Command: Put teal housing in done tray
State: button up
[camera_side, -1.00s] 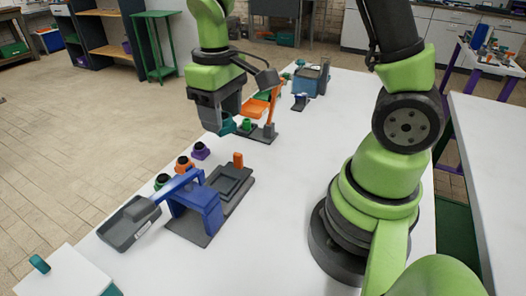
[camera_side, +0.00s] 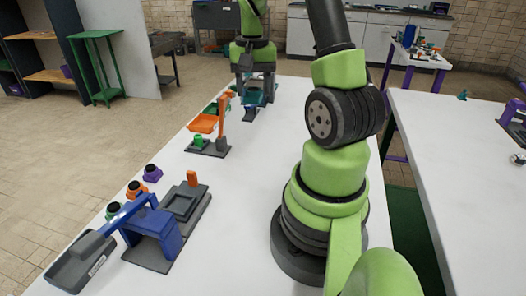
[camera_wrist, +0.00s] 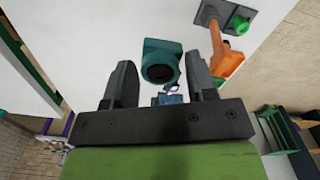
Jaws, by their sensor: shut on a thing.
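The teal housing (camera_wrist: 160,56), a rounded block with a dark round opening, is between the fingers of my gripper (camera_wrist: 160,76) in the wrist view. My gripper is shut on it. In the side view my gripper (camera_side: 256,92) is at the far end of the white table, beyond the orange tray fixture. There a teal-blue patch (camera_side: 254,99) shows around its fingers; I cannot tell housing from container in it. I cannot clearly make out the done tray in either view.
An orange tray on a stand (camera_side: 203,124) with a green part (camera_side: 199,141) is nearer along the table. A blue and grey press-like fixture (camera_side: 155,232) is in the foreground, with small purple (camera_side: 152,173) and orange (camera_side: 136,189) parts beside it. The table's middle is clear.

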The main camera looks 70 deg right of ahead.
aim_at(255, 159)
notch_tip(255, 159, down, 17)
jog(key=shift+r, duration=0.1)
dwell(0.4)
jog(key=o, duration=1)
